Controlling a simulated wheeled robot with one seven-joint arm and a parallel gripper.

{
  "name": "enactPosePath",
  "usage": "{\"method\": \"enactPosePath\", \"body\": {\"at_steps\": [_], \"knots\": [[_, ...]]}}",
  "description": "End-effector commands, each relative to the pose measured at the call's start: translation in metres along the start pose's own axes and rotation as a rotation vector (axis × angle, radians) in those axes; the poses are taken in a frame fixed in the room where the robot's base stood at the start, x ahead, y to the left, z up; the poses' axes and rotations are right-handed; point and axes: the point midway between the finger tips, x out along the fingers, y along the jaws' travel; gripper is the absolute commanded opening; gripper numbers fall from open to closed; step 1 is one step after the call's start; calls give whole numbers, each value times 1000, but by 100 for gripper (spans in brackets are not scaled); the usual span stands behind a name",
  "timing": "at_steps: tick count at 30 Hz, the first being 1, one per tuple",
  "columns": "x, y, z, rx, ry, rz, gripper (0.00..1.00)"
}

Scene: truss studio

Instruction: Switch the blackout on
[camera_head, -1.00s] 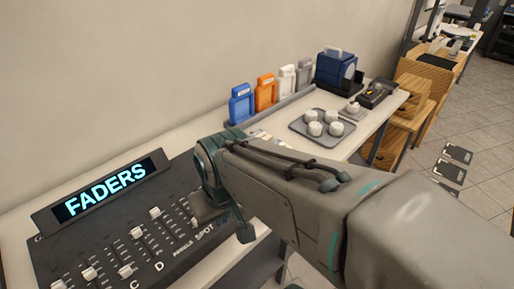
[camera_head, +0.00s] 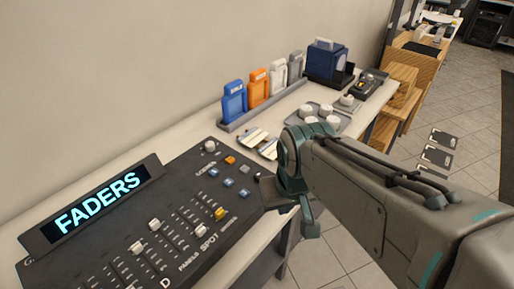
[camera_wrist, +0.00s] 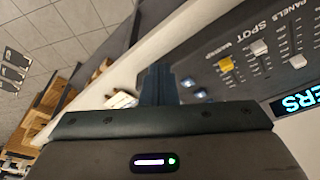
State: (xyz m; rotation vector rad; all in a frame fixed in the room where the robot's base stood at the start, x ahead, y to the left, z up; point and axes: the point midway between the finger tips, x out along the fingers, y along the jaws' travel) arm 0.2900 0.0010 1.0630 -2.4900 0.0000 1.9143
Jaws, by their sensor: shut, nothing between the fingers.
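The black lighting console (camera_head: 110,235) lies on the white table, its screen (camera_head: 100,202) reading FADERS. Its far right part carries a round knob (camera_head: 210,146), an orange button (camera_head: 230,160), several blue buttons (camera_head: 228,183) and a yellow fader cap (camera_head: 220,214). The yellow cap also shows in the wrist view (camera_wrist: 225,65). I cannot read a blackout label on any control. My gripper (camera_head: 272,192) is shut and empty at the console's right edge, beside the buttons. In the wrist view its dark fingers (camera_wrist: 158,84) partly hide that edge.
Beyond the console are small cards (camera_head: 258,142), a rack with blue (camera_head: 234,103), orange (camera_head: 258,88) and paler bottle-shaped items, and a grey tray (camera_head: 345,123) holding white pieces. A navy box (camera_head: 327,63) stands at the back.

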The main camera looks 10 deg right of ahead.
Motion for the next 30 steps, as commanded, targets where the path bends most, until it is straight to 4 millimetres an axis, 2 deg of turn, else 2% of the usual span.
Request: {"method": "enactPosePath", "body": {"at_steps": [4,8,15,21,25,30], "knots": [[0,0,-6,31,-2,-8,0],[-2,2,-30,162,-10,-39,0],[0,14,-107,575,-41,-125,0],[6,30,-158,846,-64,-176,0],[8,36,-174,938,-72,-193,0],[9,38,-180,970,-74,-200,0]]}}
